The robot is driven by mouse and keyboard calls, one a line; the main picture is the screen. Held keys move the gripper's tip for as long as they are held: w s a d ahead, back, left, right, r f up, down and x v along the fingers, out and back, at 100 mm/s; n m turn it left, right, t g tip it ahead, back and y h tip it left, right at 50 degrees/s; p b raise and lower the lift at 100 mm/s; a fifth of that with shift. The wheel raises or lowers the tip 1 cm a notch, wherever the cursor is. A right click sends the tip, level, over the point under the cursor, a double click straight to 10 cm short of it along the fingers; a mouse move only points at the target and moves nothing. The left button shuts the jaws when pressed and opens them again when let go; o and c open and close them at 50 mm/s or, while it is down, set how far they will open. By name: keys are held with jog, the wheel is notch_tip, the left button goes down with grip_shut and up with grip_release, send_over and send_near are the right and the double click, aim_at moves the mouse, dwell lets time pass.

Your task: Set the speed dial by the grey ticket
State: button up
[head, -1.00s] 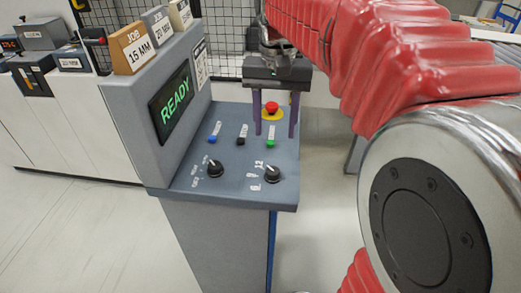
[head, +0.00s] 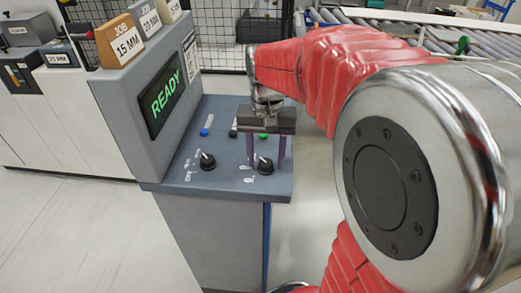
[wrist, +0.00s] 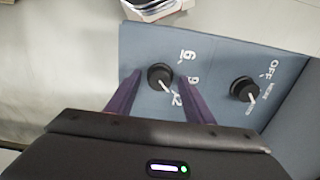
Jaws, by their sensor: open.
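The grey ticket (head: 145,18) stands on top of the machine between an orange ticket and a cream one; its number is hard to read. The speed dial (head: 265,167) is the right black knob on the blue-grey panel. In the wrist view the dial (wrist: 158,73) has 6, 9 and 12 marked beside it, and its white pointer points towards the 12. My gripper (head: 266,158) is open and points down, its purple fingers on either side of the dial. In the wrist view my gripper (wrist: 160,78) shows gaps between fingers and knob.
A second black knob (head: 208,160), with OFF among its marks, sits left of the dial. Blue (head: 204,132) and green (head: 264,136) buttons lie behind. The READY screen (head: 166,94) rises at the panel's left. A roller conveyor (head: 400,40) stands at the back right.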

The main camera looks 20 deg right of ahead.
jog(key=shift+f, duration=0.1)
jog(key=shift+c, duration=0.2)
jog(key=c, duration=1)
jog(key=shift+n, duration=0.4)
jog(key=n, duration=0.3)
jog(key=shift+n, duration=2.5)
jog(key=o, duration=1)
